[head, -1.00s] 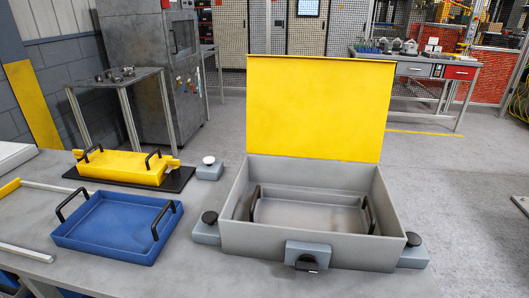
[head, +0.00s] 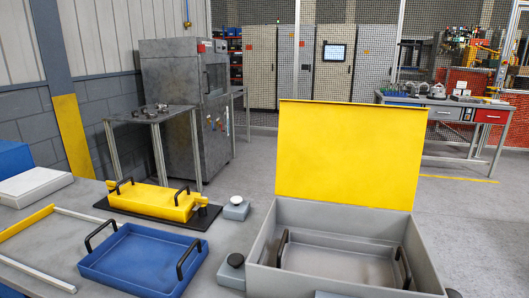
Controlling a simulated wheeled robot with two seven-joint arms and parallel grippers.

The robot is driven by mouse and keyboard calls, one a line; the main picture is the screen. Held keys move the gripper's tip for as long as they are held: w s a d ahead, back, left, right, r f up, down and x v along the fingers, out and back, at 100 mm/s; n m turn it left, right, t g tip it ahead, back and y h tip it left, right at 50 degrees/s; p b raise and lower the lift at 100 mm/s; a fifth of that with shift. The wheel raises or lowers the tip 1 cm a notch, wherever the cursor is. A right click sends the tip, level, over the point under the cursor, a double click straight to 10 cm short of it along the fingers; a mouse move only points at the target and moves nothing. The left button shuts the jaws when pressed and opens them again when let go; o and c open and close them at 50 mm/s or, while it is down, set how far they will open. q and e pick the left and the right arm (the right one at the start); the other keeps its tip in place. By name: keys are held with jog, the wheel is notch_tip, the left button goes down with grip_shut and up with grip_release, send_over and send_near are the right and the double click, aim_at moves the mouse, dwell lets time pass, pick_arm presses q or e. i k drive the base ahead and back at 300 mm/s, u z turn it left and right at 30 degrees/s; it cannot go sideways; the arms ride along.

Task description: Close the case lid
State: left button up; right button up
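The grey case (head: 260,250) stands on the table at the lower right of the head view, its front cut off by the bottom edge. Its yellow lid (head: 350,150) is open and stands upright from the back edge, leaning slightly back. Inside the case lies a grey tray (head: 340,262) with two black handles. Neither of my grippers shows in the head view.
A blue tray (head: 140,262) with black handles lies left of the case. Behind it a yellow block with handles (head: 155,200) sits on a black mat. Grey blocks with knobs, one white-topped (head: 235,208), stand beside the case. A white-and-yellow frame lies at left.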

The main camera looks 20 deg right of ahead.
aim_at(368, 154)
jog(key=u, duration=0.6)
jog(key=k, duration=0.2)
jog(key=u, duration=1.4)
jog(key=k, duration=2.7)
jog(key=z, duration=2.9)
jog(key=i, duration=3.15)
jog(key=u, duration=0.75)
